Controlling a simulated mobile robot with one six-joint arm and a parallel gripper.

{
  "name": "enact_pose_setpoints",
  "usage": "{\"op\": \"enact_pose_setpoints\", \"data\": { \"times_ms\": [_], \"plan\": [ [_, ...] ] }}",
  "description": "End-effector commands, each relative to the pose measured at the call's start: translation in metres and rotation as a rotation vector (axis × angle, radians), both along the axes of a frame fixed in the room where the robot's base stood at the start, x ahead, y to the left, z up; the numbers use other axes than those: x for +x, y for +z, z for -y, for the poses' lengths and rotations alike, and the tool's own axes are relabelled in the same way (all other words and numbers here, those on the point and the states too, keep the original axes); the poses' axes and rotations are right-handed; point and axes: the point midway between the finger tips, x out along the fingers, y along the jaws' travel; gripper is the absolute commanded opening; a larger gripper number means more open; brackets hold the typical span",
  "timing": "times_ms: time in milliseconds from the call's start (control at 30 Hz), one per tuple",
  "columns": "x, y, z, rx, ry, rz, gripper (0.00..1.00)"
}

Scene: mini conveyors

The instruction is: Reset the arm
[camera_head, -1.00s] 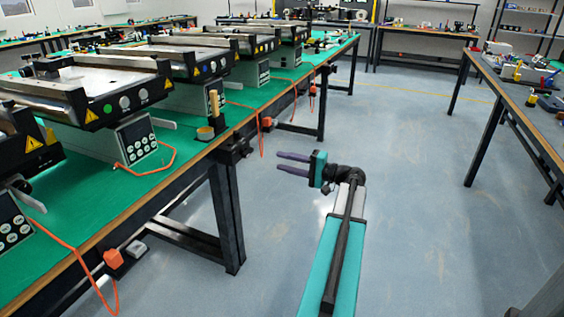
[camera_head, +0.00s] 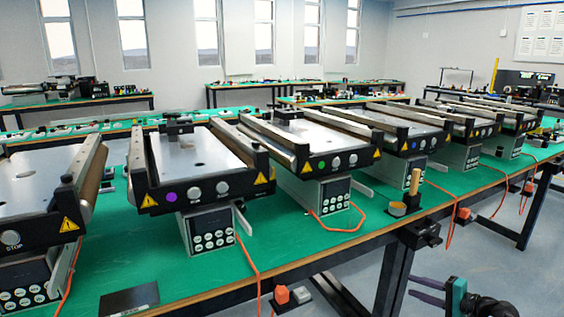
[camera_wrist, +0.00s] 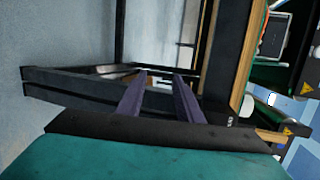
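My gripper (camera_head: 427,291) is at the lower right of the head view, in front of the green table's edge and below its top. Its two purple fingers point left and stand apart with nothing between them. In the wrist view the fingers of my gripper (camera_wrist: 160,95) also show apart and empty, with the table's dark frame (camera_wrist: 100,94) beyond them. Most of my arm is outside the head view.
Several mini conveyors, one with a purple button (camera_head: 171,196), stand in a row on the green table (camera_head: 300,236). Orange cables hang over its front edge. A wooden-handled tool (camera_head: 414,181) stands near that edge. Open floor (camera_head: 480,262) lies at the right.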

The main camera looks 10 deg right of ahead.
Motion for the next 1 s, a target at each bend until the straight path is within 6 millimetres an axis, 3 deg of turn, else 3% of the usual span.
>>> {"op": "enact_pose_setpoints", "data": {
  "times_ms": [33, 200, 467, 767, 1000],
  "plan": [
    [0.007, -0.010, -0.023, -0.002, 0.032, -0.038, 0.33],
    [0.019, -0.053, -0.087, -0.024, 0.132, -0.163, 0.33],
    [0.015, -0.111, -0.182, -0.083, 0.292, -0.346, 0.33],
    [-0.018, -0.167, -0.280, -0.188, 0.488, -0.540, 0.33],
    [-0.062, -0.201, -0.344, -0.301, 0.652, -0.680, 0.33]
  ]
}}
